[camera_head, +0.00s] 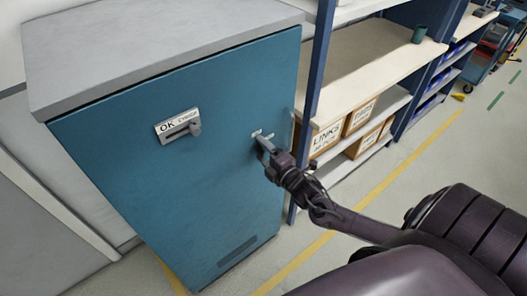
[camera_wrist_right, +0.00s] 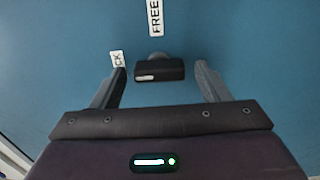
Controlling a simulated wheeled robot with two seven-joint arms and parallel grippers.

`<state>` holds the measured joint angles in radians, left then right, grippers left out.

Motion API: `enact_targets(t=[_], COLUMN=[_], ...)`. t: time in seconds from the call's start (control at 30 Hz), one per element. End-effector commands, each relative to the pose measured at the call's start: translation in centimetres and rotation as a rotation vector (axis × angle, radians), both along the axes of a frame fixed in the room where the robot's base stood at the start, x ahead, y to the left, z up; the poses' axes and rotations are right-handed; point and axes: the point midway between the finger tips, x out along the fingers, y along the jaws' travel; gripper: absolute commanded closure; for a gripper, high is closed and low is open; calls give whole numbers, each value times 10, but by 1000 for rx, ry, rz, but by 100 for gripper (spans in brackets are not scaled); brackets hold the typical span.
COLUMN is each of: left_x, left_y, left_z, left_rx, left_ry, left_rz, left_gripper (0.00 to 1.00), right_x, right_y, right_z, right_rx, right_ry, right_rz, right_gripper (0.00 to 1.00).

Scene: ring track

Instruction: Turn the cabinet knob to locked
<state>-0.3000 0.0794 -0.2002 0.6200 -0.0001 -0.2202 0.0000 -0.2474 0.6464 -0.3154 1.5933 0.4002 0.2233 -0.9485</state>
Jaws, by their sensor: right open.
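The teal cabinet (camera_head: 165,185) with a grey top stands at the left of the head view. Its dark knob (camera_wrist_right: 172,69) shows in the right wrist view as a sideways bar with a white mark on its left end. A "FREE" label (camera_wrist_right: 155,17) is above it, and a label reading "CK" (camera_wrist_right: 117,59), partly hidden by a finger, is to its upper left. My right gripper (camera_head: 264,144) is at the cabinet front. In the wrist view its open fingers (camera_wrist_right: 160,68) stand either side of the knob, with gaps visible. My left gripper is not in view.
Floor beyond the yellow line is open.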

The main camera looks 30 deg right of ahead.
Motion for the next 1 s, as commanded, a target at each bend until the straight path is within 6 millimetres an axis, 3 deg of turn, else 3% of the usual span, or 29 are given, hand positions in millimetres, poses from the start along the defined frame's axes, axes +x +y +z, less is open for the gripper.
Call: enact_targets(t=[0.17, 0.63, 1.0], left_x=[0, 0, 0], left_y=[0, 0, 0], left_z=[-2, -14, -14], left_rx=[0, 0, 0], left_ry=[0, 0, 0], left_rz=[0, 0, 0], left_gripper=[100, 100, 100], right_x=[-7, -71, -78], right_y=[-1, -5, -6], right_z=[-2, -2, 0], right_rx=[0, 0, 0], right_ry=[3, 3, 0], right_rz=[1, 1, 0], right_gripper=[31, 31, 31])
